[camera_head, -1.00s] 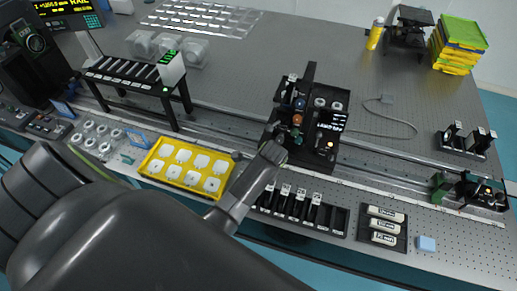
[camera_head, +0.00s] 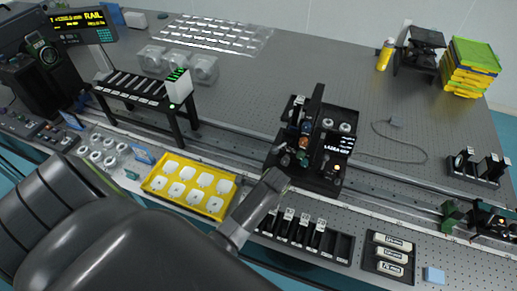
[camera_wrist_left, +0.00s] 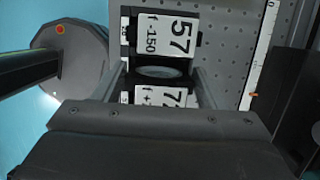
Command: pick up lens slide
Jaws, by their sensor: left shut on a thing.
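My left arm comes in from the left in the head view, its end by the black slide rack (camera_head: 335,247) at the table's front edge. In the left wrist view my left gripper (camera_wrist_left: 163,82) is shut, with a finger on each side of a lens slide (camera_wrist_left: 165,72), whose round lens shows between them. White labels reading "57 f -150" (camera_wrist_left: 167,35) and "72" (camera_wrist_left: 160,97) show beyond and nearer than the lens. I cannot tell which label belongs to the held slide. The fingertips are hidden in the head view. My right gripper is not in view.
A yellow tray (camera_head: 148,186) of white pieces lies left of the rack. A black holder (camera_head: 367,262) with labelled pieces and a blue block (camera_head: 433,275) lie to its right. An optical assembly (camera_head: 318,180) stands on the rail behind.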

